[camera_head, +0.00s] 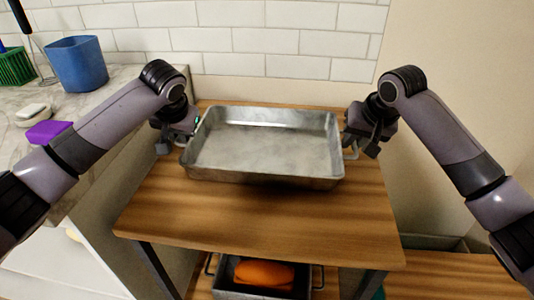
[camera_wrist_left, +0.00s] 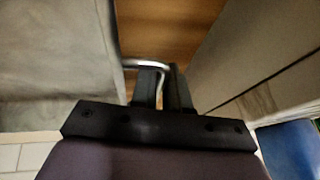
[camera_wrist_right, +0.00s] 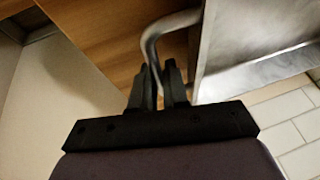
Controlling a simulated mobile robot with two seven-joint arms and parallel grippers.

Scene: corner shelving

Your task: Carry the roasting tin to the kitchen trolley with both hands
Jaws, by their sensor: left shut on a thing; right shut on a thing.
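The roasting tin (camera_head: 262,178) is a grey metal rectangular pan with a wire handle at each short end. It is level and looks empty, over the wooden top of a shelf unit (camera_head: 260,215); a dark shadow lies under its front edge. My left gripper (camera_head: 182,142) is shut on the left handle, which also shows in the left wrist view (camera_wrist_left: 143,65). My right gripper (camera_head: 354,148) is shut on the right handle, seen as a bent wire in the right wrist view (camera_wrist_right: 150,45). I cannot make out a kitchen trolley for certain.
A marble counter (camera_head: 95,120) on the left holds a blue bin (camera_head: 76,64), a green rack (camera_head: 16,67), a purple block (camera_head: 48,132) and a pale soap-like piece (camera_head: 34,111). A lower shelf holds a dark tin with an orange item (camera_head: 264,273). A tiled wall (camera_head: 280,42) stands behind.

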